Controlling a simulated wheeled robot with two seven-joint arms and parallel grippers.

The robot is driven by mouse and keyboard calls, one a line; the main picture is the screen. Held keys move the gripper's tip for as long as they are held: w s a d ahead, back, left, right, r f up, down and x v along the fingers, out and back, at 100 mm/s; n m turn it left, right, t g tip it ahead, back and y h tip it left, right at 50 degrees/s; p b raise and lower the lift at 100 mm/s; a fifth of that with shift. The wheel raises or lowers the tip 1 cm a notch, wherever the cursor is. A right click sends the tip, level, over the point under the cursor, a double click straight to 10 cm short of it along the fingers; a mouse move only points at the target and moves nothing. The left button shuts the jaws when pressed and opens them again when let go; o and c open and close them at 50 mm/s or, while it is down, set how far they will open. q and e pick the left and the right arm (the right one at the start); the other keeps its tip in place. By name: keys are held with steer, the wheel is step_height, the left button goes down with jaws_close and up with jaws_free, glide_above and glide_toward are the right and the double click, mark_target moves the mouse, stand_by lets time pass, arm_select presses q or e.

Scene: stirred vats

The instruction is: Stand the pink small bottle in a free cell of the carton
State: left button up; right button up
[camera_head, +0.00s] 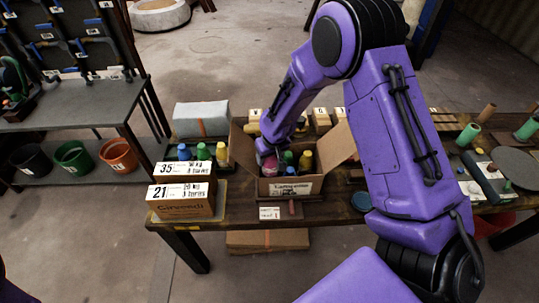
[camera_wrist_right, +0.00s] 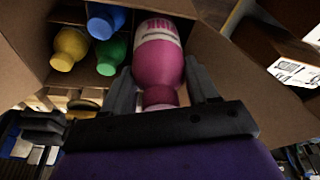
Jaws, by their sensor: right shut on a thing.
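The pink small bottle (camera_wrist_right: 158,60) is between the fingers of my right gripper (camera_wrist_right: 160,95), which is shut on it near its neck. In the head view the pink bottle (camera_head: 269,165) shows at the left part of the open carton (camera_head: 291,187), under my right arm. In the wrist view it is inside the carton walls, beside a green bottle (camera_wrist_right: 110,55), a blue bottle (camera_wrist_right: 104,22) and a yellow bottle (camera_wrist_right: 69,48) standing in cells. Whether the pink bottle touches the cell floor is hidden. My left gripper is not in view.
Left of the carton stand a blue bottle (camera_head: 184,152), a green one (camera_head: 203,151) and a yellow one (camera_head: 222,154). Labelled boxes (camera_head: 183,192) stand at the table's front left. A grey bundle (camera_head: 201,119) lies behind. The carton's flaps (camera_head: 335,146) stick out.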

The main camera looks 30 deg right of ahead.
steer(key=shift+f+b, duration=0.4)
steer(key=shift+f, duration=0.45)
steer(key=o, duration=1.3)
steer(key=shift+s, duration=0.1)
